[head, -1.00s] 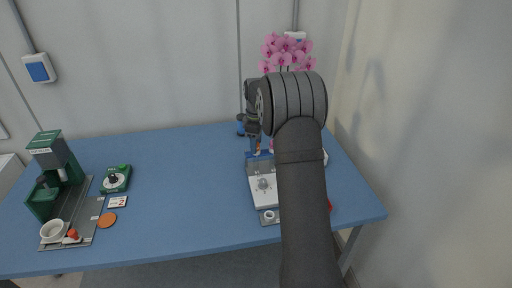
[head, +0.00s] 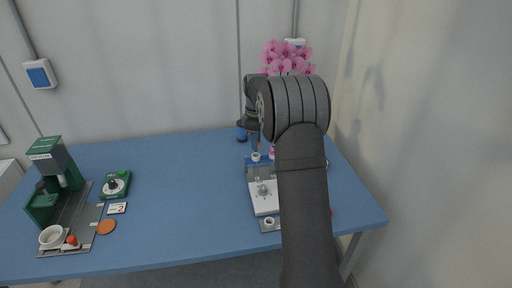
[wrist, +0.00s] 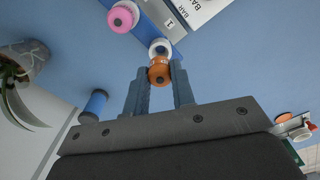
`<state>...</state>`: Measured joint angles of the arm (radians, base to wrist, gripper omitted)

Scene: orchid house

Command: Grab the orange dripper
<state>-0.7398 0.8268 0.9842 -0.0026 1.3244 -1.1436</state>
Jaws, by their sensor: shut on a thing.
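The orange dripper (wrist: 159,72) is a small round piece with a hole in its top, between my fingertips in the wrist view. My gripper (wrist: 159,88) is shut on it. A white ring (wrist: 160,47) shows just beyond it on a blue strip. The gap between dripper and ring is hard to judge. In the head view my gripper (head: 256,142) points down over the back of the blue table, above the white ring (head: 256,157). I cannot make out the orange dripper there.
A pink dripper (wrist: 122,17) sits near the ring. A blue cylinder (wrist: 95,104) and a plant pot (wrist: 27,58) stand nearby. A white-and-grey station (head: 264,193) lies in front; my arm hides its right side. A green machine (head: 55,180) stands far left.

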